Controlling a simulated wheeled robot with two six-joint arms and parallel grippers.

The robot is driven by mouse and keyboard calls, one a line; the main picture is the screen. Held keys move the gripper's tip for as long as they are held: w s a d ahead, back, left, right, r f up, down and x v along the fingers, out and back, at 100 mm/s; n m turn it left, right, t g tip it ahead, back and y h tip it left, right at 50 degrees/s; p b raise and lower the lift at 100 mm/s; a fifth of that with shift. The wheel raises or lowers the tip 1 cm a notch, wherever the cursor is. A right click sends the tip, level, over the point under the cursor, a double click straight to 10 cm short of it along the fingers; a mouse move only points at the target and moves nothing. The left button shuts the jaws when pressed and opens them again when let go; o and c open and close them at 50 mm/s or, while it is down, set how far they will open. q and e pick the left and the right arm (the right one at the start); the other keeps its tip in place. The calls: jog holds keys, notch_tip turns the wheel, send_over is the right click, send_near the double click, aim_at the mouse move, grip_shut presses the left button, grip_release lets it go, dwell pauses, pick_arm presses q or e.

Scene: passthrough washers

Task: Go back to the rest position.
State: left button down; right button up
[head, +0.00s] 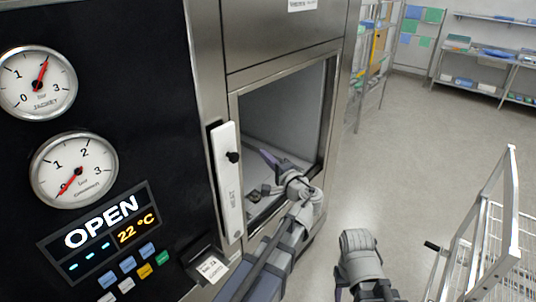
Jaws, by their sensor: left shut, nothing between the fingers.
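My left arm reaches from the bottom of the head view to the open chamber (286,112) of the steel washer (275,40). Its gripper (268,158) is inside the opening, over the chamber floor, shut and holding nothing. Small dark items (257,194) lie on the chamber floor below it; I cannot tell what they are. My right arm shows only as a grey link (362,258) at the bottom middle, and its gripper is out of view.
The washer's black panel (130,130) has two gauges and a display (103,229) reading OPEN, 22 °C. A white handle plate (227,180) stands beside the opening. A wire cart (500,235) is at the right. Shelves (490,65) stand at the back, with clear floor (420,140) between.

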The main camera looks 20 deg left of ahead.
pick_arm(q)
jog(key=s+d+f+n+g+h+b, duration=0.15)
jog(key=s+f+b, duration=0.25)
jog(key=f, duration=0.5)
jog(key=s+d+f+n+g+h+b, duration=0.1)
jog(key=s+d+f+g+h+b, duration=0.15)
jog(key=f, duration=0.55)
jog(key=s+d+f+n+g+h+b, duration=0.1)
jog(key=s+d+f+g+h+b, duration=0.2)
jog(key=f, duration=0.6)
jog(key=s+d+f+g+h+b, duration=0.4)
jog(key=s+d+f+b, duration=0.4)
jog(key=s+d+f, duration=0.4)
notch_tip(320, 180, down, 2)
jog(key=s+h, duration=0.1)
jog(key=s, duration=0.2)
jog(key=shift+d+g+h, duration=0.35)
jog(key=shift+g+h, duration=0.05)
